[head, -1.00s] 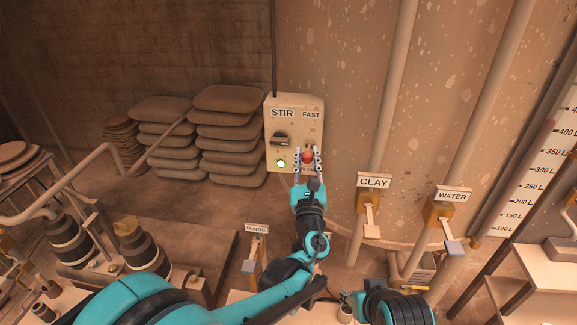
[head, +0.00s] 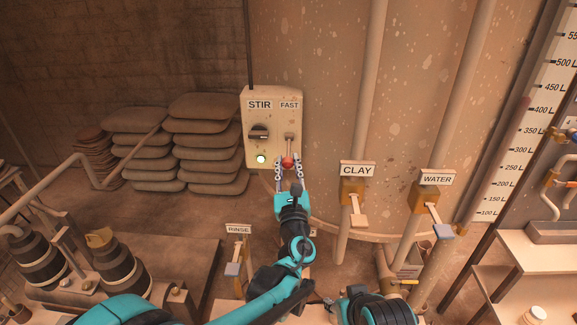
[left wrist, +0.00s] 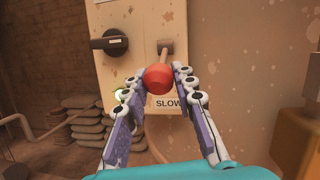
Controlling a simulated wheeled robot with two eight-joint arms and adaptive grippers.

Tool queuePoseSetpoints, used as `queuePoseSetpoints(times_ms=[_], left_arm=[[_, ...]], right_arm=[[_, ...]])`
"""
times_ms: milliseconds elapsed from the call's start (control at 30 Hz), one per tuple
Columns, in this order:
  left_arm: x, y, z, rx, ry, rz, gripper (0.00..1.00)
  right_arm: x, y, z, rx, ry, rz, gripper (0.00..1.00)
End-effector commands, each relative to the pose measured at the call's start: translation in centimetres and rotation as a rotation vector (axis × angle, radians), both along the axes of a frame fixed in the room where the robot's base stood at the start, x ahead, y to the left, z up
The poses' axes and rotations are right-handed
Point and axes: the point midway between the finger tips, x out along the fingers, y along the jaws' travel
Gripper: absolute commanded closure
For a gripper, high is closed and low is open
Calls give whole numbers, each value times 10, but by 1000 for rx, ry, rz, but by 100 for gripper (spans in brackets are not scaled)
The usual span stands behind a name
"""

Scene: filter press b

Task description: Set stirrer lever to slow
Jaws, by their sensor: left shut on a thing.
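The stirrer lever has a red ball knob (head: 288,162) on a short stem and sits on the right of the cream STIR panel (head: 270,122). The stem points down from its pivot, with the FAST label (head: 289,105) above. My left gripper (head: 288,165) is shut on the red knob, one finger on each side. In the left wrist view the knob (left wrist: 159,78) sits between the fingertips, just above the partly hidden SLOW label (left wrist: 168,103). My right gripper is not in view.
A black rotary knob (head: 259,131) and a lit green lamp (head: 261,158) are on the panel's left half. CLAY (head: 353,190), WATER (head: 425,198) and RINSE (head: 236,255) levers are lower down. Stacked sacks (head: 205,140) stand to the left.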

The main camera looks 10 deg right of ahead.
Motion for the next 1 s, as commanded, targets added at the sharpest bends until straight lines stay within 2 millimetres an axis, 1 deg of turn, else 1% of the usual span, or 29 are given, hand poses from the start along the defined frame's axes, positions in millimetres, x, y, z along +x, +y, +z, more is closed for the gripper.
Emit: queuePoseSetpoints(times_ms=[567,600,667,1000], left_arm=[[2,1,-2,-3,3,2,100],[2,1,-2,-3,3,2,69],[2,1,-2,-2,2,2,53],[-1,0,-2,-1,1,0,53]], right_arm=[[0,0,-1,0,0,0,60],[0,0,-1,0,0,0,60],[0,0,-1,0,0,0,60],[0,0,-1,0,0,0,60]])
